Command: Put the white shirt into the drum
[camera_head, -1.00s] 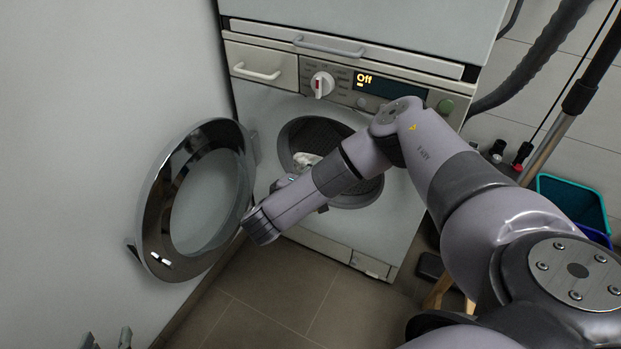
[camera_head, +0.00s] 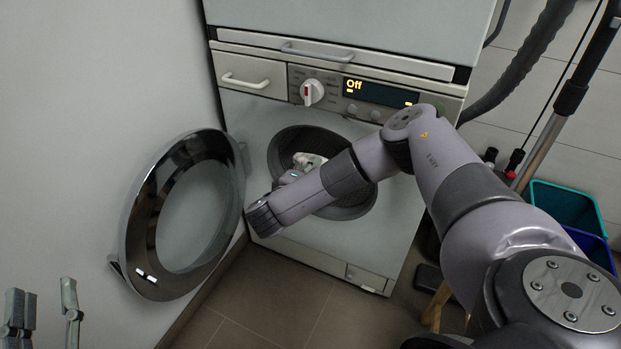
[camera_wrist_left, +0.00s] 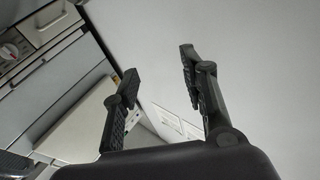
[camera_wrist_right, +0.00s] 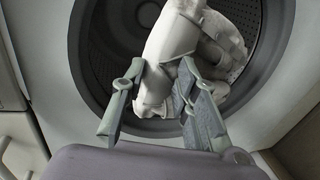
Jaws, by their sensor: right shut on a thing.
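The white shirt (camera_head: 308,160) shows as a small bunched patch at the dark drum opening (camera_head: 345,205). In the right wrist view the shirt (camera_wrist_right: 215,38) is a crumpled bundle in front of and partly within the drum mouth (camera_wrist_right: 92,75). My right gripper (camera_wrist_right: 163,72) is shut on a fold of it. In the head view my right arm hides most of that gripper and part of the drum. My left gripper (camera_head: 44,290) is open and empty at the lower left, away from the shirt; its spread fingers also show in the left wrist view (camera_wrist_left: 158,75).
The round door (camera_head: 140,235) stands swung open to the left, by the pale wall (camera_head: 90,120). The panel display (camera_head: 380,91) reads "Off". Teal and blue bins (camera_head: 565,205) and a pole (camera_head: 545,150) stand at right. The floor (camera_head: 260,290) ahead is clear.

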